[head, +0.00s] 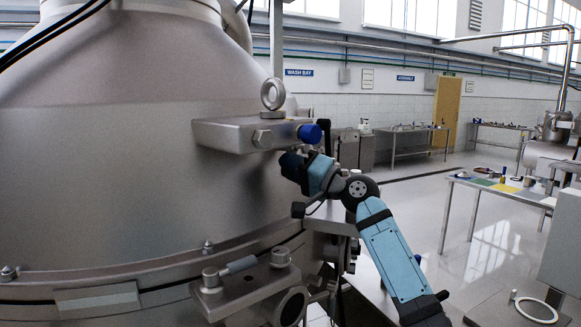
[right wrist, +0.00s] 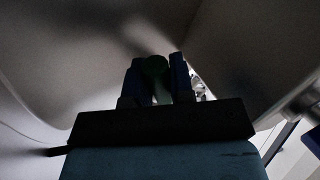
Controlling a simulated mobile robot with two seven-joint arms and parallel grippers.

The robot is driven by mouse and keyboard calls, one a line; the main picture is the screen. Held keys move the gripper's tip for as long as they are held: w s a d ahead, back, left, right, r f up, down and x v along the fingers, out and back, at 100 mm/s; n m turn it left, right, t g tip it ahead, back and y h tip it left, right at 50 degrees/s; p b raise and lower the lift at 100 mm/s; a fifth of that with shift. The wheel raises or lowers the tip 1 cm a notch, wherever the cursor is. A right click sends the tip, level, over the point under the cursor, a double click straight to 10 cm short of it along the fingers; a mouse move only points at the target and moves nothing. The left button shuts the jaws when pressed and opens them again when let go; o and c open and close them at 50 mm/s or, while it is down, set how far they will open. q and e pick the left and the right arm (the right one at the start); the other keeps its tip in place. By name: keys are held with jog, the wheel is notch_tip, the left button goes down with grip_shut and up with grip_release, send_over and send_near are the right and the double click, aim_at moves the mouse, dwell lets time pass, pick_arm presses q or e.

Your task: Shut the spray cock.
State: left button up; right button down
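My right gripper (head: 291,165) is at the side of the large steel separator hood, just below a steel lug block with a blue knob (head: 310,133). In the right wrist view its two blue fingers (right wrist: 157,80) stand close on either side of a dark green rounded handle (right wrist: 155,66), which fills the gap between them. I take this handle to be the spray cock's; the view is dim. In the head view the cock is hidden behind the gripper and its turn cannot be told. My left gripper is not in view.
The steel hood (head: 130,140) fills the left side. The lug block (head: 235,134) with an eye bolt is just above the gripper; a clamp bracket (head: 245,288) juts out below. A table (head: 525,192) with coloured items stands at right. The floor between is clear.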

jog(key=shift+s+a+r+m+p, duration=0.15)
jog(key=shift+r+m+p, duration=0.4)
jog(key=shift+p, duration=0.5)
jog(key=shift+f+m+t, duration=0.15)
jog(key=shift+m+t, duration=0.1)
jog(key=shift+t, duration=0.05)
jog(key=shift+f, duration=0.1)
jog(key=c, duration=1)
grip_release()
jog(key=shift+s, duration=0.1)
